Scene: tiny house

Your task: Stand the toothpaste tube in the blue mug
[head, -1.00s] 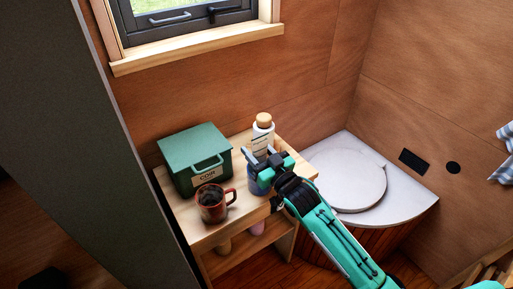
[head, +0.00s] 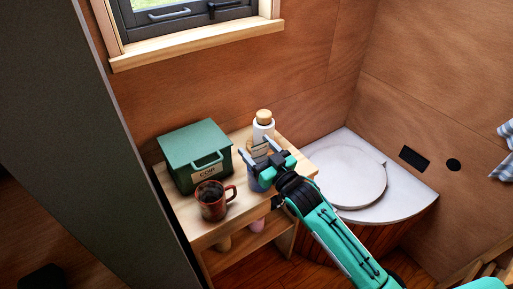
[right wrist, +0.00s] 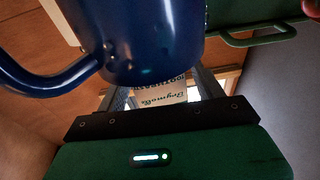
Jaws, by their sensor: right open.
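The blue mug (head: 254,184) stands on the wooden shelf unit, partly hidden by my right gripper (head: 255,148). In the right wrist view the mug (right wrist: 150,38) is large and close, its handle at left. The toothpaste tube (head: 260,151) is pale with dark lettering. It shows between my open right fingers, above the mug; in the right wrist view the tube (right wrist: 162,94) continues past the mug's edge. It appears upright in the mug, but its lower end is hidden. The right fingers stand apart on either side of the tube. My left gripper is out of view.
A red-brown mug (head: 211,203) with dark contents stands left of the blue mug. A green lidded box (head: 190,153) is behind it. A white cork-topped bottle (head: 263,127) stands close behind the gripper. A white round-lidded seat (head: 345,180) is at right.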

